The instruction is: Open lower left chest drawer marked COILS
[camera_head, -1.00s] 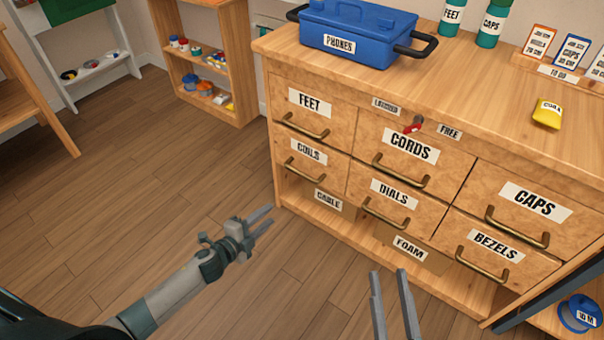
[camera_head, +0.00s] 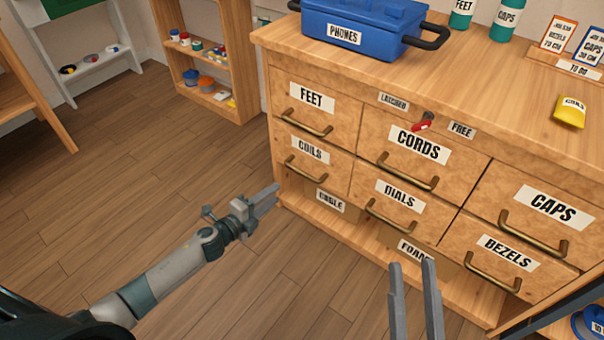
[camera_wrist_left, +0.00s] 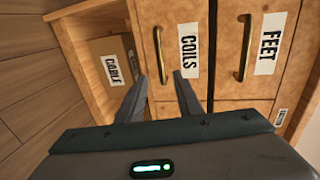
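The COILS drawer (camera_head: 325,148) is shut, at the lower left of the wooden chest, under the FEET drawer (camera_head: 345,112). Its brass handle (camera_head: 303,170) runs across its lower part. In the left wrist view the COILS drawer (camera_wrist_left: 188,85) and its handle (camera_wrist_left: 161,55) lie ahead, the handle roughly between the finger lines. My left gripper (camera_head: 276,194) is open and empty, a little in front of and left of the chest, not touching the handle. Its fingers also show in the left wrist view (camera_wrist_left: 160,92). My right gripper (camera_head: 412,268) is open and empty, before the lower drawers.
CORDS, DIALS (camera_head: 398,193), CAPS and BEZELS drawers are shut. A red latch (camera_head: 423,122) sits between LATCHED and FREE labels. A blue PHONES box (camera_head: 362,28) stands on top. CABLE and FOAM boxes sit on the bottom shelf. Floor on the left is clear.

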